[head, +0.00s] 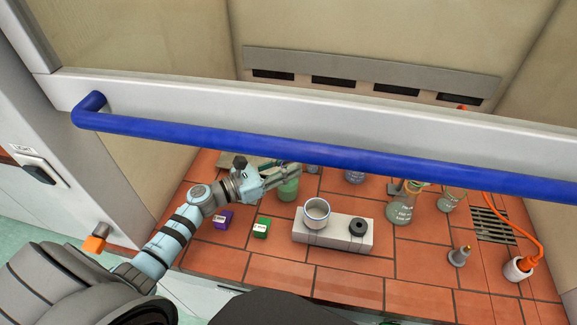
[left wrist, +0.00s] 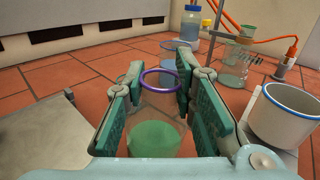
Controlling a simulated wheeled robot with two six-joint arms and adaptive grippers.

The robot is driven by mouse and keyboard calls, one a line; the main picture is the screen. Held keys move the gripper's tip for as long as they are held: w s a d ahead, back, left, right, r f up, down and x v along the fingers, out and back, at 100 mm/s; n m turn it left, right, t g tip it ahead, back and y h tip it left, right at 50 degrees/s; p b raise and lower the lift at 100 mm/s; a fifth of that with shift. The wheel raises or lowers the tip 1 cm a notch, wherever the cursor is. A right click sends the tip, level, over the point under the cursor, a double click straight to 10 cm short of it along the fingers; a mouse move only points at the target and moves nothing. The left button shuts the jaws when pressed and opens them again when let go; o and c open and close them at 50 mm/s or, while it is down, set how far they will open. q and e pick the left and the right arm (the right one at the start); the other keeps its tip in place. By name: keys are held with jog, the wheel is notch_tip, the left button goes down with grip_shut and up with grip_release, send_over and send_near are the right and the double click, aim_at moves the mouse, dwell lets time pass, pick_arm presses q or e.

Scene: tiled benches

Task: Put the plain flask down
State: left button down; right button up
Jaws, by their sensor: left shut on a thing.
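The plain flask (head: 288,190) is a clear vessel with green liquid in the bottom. In the left wrist view the flask (left wrist: 155,135) stands upright between the finger pads, with a purple ring around its mouth. My left gripper (head: 278,172) reaches in under the hood sash and is shut on the flask; its fingers also show in the left wrist view (left wrist: 160,100). I cannot tell whether the flask's base touches the tiles (head: 345,281). My right gripper is not in view.
Right of the flask, a white block (head: 302,233) bears a white cup (head: 317,214). A marked conical flask (head: 401,207) and beaker (head: 449,201) stand right. The blue bar (head: 330,158) crosses above.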

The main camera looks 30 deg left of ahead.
pick_arm(q)
jog(key=c, duration=1.3)
grip_release()
jog(key=shift+f, duration=0.1)
jog(key=b+v, duration=0.2)
jog(key=v, duration=0.4)
jog(key=shift+s+a+f, duration=0.2)
jog(key=shift+s+a, duration=0.05)
jog(key=shift+s, duration=0.1)
jog(key=v, duration=0.5)
jog(key=shift+a+r, duration=0.1)
jog(key=shift+r, duration=0.25)
